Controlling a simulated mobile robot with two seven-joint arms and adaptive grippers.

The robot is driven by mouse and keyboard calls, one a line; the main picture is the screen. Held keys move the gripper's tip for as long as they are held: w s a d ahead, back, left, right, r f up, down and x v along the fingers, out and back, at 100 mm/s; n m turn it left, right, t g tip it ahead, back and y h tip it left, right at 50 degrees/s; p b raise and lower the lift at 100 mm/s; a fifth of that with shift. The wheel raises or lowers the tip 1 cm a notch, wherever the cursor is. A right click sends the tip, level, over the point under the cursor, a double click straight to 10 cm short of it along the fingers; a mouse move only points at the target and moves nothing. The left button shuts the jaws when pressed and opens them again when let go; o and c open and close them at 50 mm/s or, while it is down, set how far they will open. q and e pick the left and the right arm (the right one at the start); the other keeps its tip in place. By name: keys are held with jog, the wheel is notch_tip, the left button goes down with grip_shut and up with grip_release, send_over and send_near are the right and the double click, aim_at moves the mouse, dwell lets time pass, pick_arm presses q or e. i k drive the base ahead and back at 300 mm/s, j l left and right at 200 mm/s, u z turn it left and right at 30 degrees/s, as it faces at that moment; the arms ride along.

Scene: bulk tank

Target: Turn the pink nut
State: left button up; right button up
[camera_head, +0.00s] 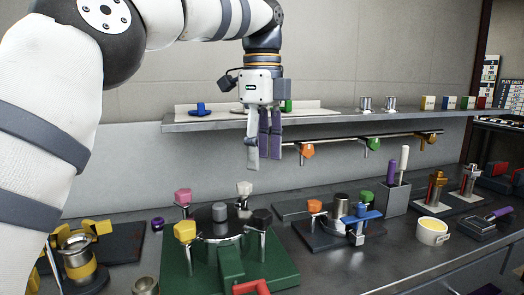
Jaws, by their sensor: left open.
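The pink nut (183,196) sits on top of a post at the back left of a round metal lid on the green base (274,277). Its top and near sides show. My left gripper (263,160) hangs from above, fingers pointing down. It is open and empty, above and to the right of the pink nut and apart from it. Yellow (184,232), white (244,188) and dark (261,218) nuts stand on the other posts of this fixture. My right gripper is not in view.
A grey knob (219,211) rises from the lid's middle. A shelf (335,119) with a rail of hanging coloured knobs runs behind my gripper. A second fixture with an orange nut (314,206) and blue handle (358,216) stands to the right. A white cup (432,231) stands farther right.

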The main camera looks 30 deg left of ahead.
aim_at(182, 195)
jog(key=k, duration=1)
